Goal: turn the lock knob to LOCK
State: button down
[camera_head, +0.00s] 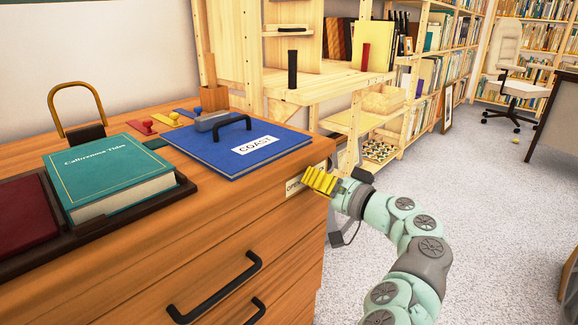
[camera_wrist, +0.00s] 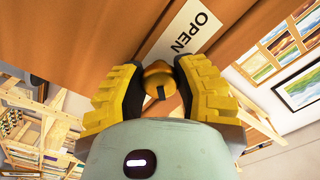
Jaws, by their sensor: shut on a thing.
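The lock knob (camera_wrist: 157,77) is a small brass-coloured knob with a dark slot or mark, on the wooden front of the cabinet. It shows between the two yellow fingers of my gripper (camera_wrist: 160,88) in the wrist view, and my gripper is shut on it. A white label (camera_wrist: 184,36) reading OPEN is beside the knob. In the head view my gripper (camera_head: 320,181) is at the upper right corner of the cabinet front (camera_head: 215,255) and hides the knob. The label (camera_head: 292,187) is partly covered there. No LOCK label can be seen.
On the cabinet top are a blue COAST binder (camera_head: 205,155), a teal book (camera_head: 105,175) in a dark tray, and several coloured stamps. Black drawer handles (camera_head: 215,290) stick out below my gripper. Wooden shelves (camera_head: 330,85) stand behind. Carpet to the right is open.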

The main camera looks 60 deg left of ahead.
dwell(0.5)
jog(key=c, duration=0.6)
grip_release()
jog(key=v, duration=1.2)
